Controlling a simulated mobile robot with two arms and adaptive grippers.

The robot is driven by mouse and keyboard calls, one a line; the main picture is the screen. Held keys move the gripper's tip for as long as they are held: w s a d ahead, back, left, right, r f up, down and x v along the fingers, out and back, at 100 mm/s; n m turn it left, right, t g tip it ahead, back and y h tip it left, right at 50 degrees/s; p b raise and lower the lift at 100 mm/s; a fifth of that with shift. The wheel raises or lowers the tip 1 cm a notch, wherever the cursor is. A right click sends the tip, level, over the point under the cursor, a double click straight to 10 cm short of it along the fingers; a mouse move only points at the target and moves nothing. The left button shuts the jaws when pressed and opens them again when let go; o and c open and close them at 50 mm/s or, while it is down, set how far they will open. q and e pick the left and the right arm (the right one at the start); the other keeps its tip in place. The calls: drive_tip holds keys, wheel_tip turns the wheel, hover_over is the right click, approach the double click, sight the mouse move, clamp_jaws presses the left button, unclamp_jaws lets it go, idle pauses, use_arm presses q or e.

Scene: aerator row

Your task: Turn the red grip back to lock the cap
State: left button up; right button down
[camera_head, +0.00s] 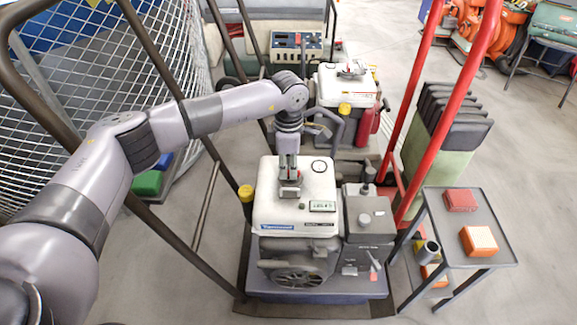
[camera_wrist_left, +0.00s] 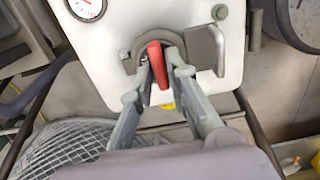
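In the head view, my left gripper (camera_head: 290,188) points down onto the white tank top (camera_head: 265,212) of the near machine. A bit of red shows at its fingertips. In the left wrist view, the red grip (camera_wrist_left: 157,66) stands between the two fingers of my left gripper (camera_wrist_left: 160,72), which look closed against its sides. The grip sits on a dark grey round cap (camera_wrist_left: 127,50) on the white top (camera_wrist_left: 100,62). The fingers cover much of the cap. My right gripper is in neither view.
A gauge (camera_wrist_left: 86,8) and a grey metal handle (camera_wrist_left: 207,50) flank the cap. A second white-topped machine (camera_head: 345,85) stands behind. Red rails (camera_head: 455,105) and a small grey table (camera_head: 465,255) with orange-red boxes stand at right. Dark bars (camera_head: 160,225) run at left.

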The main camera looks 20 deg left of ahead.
use_arm(q)
drive_tip(key=shift+o, duration=1.3)
drive_tip(key=shift+r, duration=0.1)
wheel_tip(320, 180, up, 12)
drive_tip(key=shift+d+f, duration=0.1)
drive_tip(key=shift+f, duration=0.1)
